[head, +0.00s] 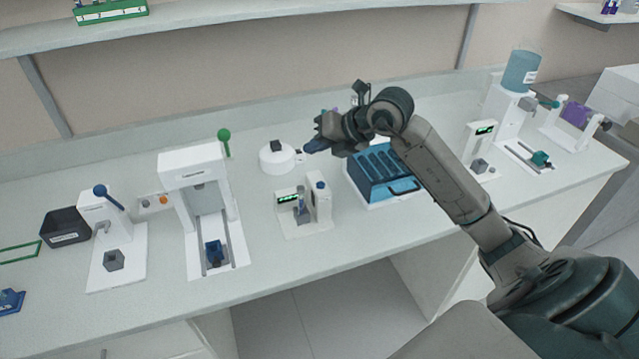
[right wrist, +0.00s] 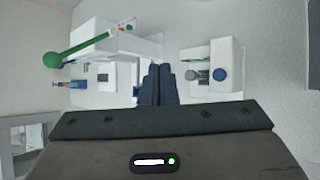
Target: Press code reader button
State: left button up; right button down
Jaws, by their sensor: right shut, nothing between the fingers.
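The code reader (head: 290,228) is a small white device with a green-lit display and a blue button (head: 320,184) on its right post. A tube stands in it beside the post. In the right wrist view the reader (right wrist: 212,55) is right of the fingers, with the round blue button (right wrist: 219,74) facing the camera. My right gripper (head: 312,148) is shut and empty, above and behind the reader in the head view. Its dark fingers (right wrist: 158,82) are together and apart from the button. My left gripper is not in view.
A blue tube rack (head: 372,190) stands right of the reader, partly under my right arm. A white round device (head: 276,160) is behind it. A white machine with a green-ball lever (head: 193,163) stands to the left. The counter in front of the reader is clear.

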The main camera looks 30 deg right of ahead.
jog(key=shift+d+r+m+h, duration=0.1)
jog(key=shift+d+m+h, duration=0.2)
jog(key=shift+d+h, duration=0.7)
jog(key=shift+d+y, duration=0.25)
jog(key=shift+y, duration=0.05)
jog(key=b, duration=0.5)
send_over(321, 185)
jog(key=f, duration=0.7)
jog(key=shift+s+d+f, duration=0.25)
jog(key=shift+s+f, duration=0.1)
jog(key=shift+f, duration=0.05)
jog(key=shift+f+b, duration=0.4)
jog(key=shift+f, duration=0.15)
jog(key=shift+f, duration=0.1)
jog(key=shift+f+b, duration=0.3)
jog(key=shift+b, duration=0.2)
